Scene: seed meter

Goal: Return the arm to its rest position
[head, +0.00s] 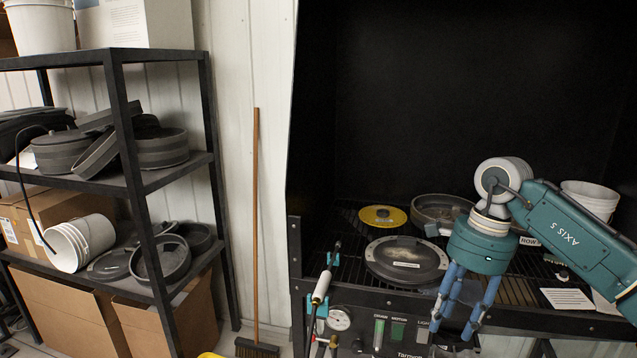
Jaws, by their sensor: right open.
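My right arm (575,240) is teal and grey and reaches in from the right side of the head view. It bends at a white joint, and the gripper hangs down from there. My right gripper (453,330) has blue fingers pointing down, spread apart with nothing between them. It is in front of the grate's front edge, over the control panel. My left gripper is not in view.
A black cabinet holds a grate with a grey round lid (407,262), a yellow disc (383,216), a grey round pan (440,207) and a white bucket (590,198). A gauge (339,319) is on the front panel. A shelf (135,180) and broom (256,230) stand left.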

